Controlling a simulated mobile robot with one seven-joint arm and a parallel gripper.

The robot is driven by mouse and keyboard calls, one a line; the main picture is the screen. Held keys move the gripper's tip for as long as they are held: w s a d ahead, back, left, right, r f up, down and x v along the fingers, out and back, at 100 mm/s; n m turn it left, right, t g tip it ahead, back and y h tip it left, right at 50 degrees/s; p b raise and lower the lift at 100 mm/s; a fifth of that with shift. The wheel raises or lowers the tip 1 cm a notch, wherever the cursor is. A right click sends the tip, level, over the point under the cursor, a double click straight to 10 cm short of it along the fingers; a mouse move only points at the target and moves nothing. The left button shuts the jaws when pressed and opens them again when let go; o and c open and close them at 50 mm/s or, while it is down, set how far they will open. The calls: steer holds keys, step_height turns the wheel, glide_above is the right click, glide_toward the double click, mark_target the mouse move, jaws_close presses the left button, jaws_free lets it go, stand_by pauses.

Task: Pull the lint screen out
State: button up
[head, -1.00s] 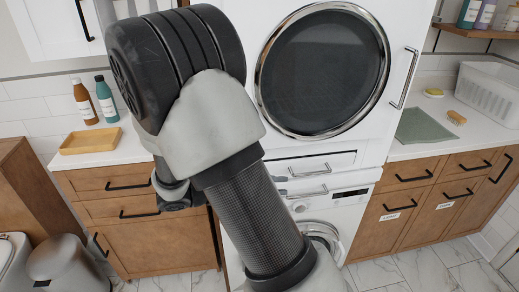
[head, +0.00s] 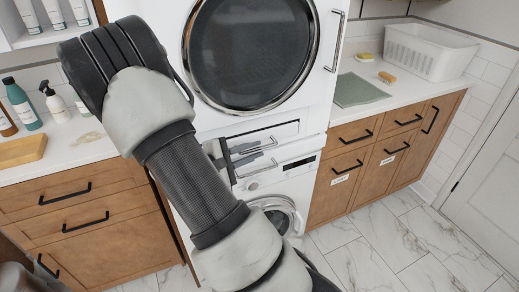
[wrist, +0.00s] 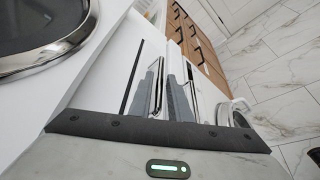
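The lint screen (head: 284,130) shows as a flat white front below the dryer's round door, and I cannot tell its exact edges. A metal bar handle (head: 262,147) runs across below it, and it also shows in the wrist view (wrist: 159,88). My gripper (head: 255,153) is in front of this handle, with its fingers pointing at the machine. In the wrist view, the two grey fingers of my gripper (wrist: 166,92) stand apart, with the handle between or just beyond their tips. I cannot tell whether they touch it. My arm hides the left part of the front.
The dryer's round door (head: 250,50) is shut above. A washer (head: 275,190) stands below. Wooden cabinets (head: 365,165) flank on the right, with a green cloth (head: 358,90) and white basket (head: 428,50) on the counter. The marble floor (head: 390,245) is clear at right.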

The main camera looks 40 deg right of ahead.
steer(key=shift+x, duration=1.5)
steer(key=shift+c, duration=0.4)
jaws_close()
